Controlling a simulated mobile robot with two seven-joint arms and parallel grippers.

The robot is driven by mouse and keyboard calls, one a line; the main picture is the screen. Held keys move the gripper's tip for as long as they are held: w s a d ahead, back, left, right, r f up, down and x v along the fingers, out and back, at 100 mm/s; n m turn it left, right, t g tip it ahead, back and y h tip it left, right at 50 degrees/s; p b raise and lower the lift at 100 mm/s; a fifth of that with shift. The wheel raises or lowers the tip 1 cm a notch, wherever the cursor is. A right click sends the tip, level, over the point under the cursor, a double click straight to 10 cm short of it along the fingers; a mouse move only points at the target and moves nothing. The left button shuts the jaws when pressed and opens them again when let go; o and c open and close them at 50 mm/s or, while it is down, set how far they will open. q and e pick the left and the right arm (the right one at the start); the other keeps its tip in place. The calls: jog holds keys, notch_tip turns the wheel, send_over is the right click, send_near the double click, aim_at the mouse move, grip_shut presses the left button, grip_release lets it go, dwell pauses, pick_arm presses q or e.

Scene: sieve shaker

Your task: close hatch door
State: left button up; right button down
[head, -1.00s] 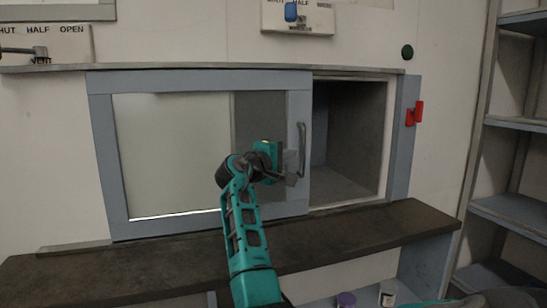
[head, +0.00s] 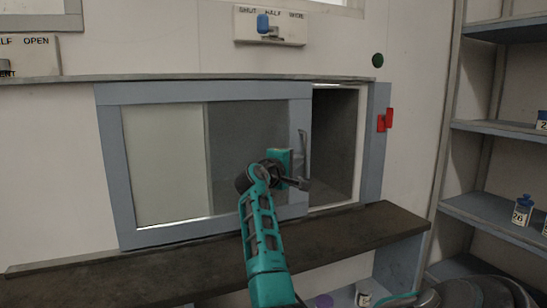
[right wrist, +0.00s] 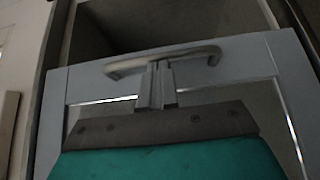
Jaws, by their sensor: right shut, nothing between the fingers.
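The hatch door (head: 108,150) is a blue-grey framed sliding panel with a glass pane. It stands partly open, with a dark gap (head: 335,140) between its right edge and the right side of the frame. Its upright grey bar handle (head: 304,150) is near that edge; it also shows across the right wrist view (right wrist: 200,54). My right gripper (head: 304,184) is shut and empty, at the lower part of the handle in the head view. In the right wrist view its fingertips (right wrist: 158,70) meet the handle bar's side; I cannot tell if they press it. My left gripper is out of view.
A red latch (head: 384,121) sits on the right frame post (head: 375,165). A dark ledge (head: 345,232) runs below the hatch. Shelves with jars (head: 522,208) stand at the right. A blue-knobbed lever panel (head: 270,28) is above.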

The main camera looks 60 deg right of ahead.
pick_arm(q)
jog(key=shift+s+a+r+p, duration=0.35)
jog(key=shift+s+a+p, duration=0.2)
jog(key=shift+p, duration=0.3)
pick_arm(e)
jog(key=s+d, duration=0.6)
jog(key=d, duration=0.3)
jog(key=s+d, duration=0.5)
jog(key=d, duration=0.4)
jog(key=shift+s+d+r, duration=0.15)
jog(key=shift+s+d, duration=0.2)
jog(key=shift+d, duration=0.05)
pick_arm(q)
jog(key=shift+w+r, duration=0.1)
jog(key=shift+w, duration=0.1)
pick_arm(e)
jog(key=shift+r, duration=0.15)
